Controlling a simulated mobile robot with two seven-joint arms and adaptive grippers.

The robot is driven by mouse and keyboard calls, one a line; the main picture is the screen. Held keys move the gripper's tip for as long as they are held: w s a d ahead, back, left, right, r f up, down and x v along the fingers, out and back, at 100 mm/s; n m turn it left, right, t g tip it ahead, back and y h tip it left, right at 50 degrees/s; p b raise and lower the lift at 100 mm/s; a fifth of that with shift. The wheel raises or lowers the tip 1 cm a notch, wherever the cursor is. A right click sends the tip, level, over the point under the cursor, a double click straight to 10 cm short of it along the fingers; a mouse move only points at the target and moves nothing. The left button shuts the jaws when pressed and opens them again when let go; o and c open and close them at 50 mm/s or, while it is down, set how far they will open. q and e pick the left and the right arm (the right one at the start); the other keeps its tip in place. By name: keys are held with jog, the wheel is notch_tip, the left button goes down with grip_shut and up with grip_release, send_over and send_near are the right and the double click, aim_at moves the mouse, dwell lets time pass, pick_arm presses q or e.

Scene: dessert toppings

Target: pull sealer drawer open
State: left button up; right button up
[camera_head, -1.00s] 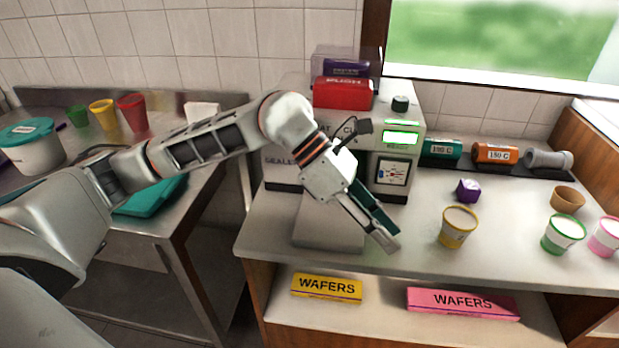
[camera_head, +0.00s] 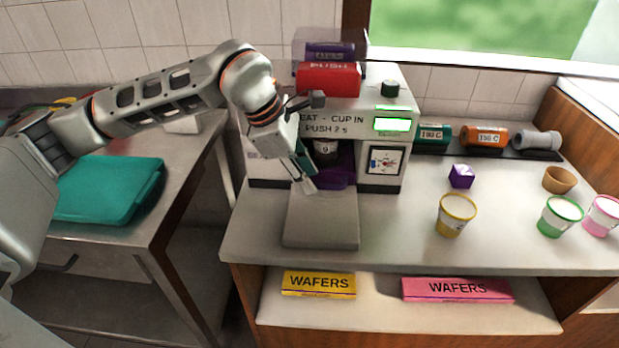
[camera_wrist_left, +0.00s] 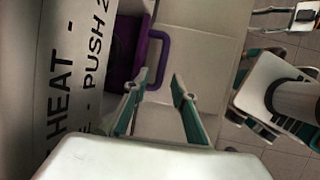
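The sealer (camera_head: 395,148) is a white machine on the counter with a red push bar on top. Its purple drawer (camera_head: 337,180) sits in the opening above the grey base plate. In the left wrist view the drawer's purple loop handle (camera_wrist_left: 166,55) sticks out over the plate. My left gripper (camera_head: 308,184) points down in front of the opening. Its two teal-backed fingers (camera_wrist_left: 156,86) are apart and empty, with the handle just ahead of the tips. A white and teal part at the right of the wrist view may be my right gripper; its fingers are unclear.
A yellow-rimmed cup (camera_head: 456,214) and a purple cube (camera_head: 461,176) stand right of the sealer. Farther right are a brown bowl (camera_head: 560,180) and green and pink cups. Wafer boxes (camera_head: 318,284) lie on the shelf below. A teal case (camera_head: 108,188) lies on the left table.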

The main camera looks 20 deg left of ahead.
pick_arm(q)
jog(key=shift+w+d+f, duration=0.2)
jog(key=shift+d+f, duration=0.05)
jog(key=shift+f, duration=0.4)
grip_shut()
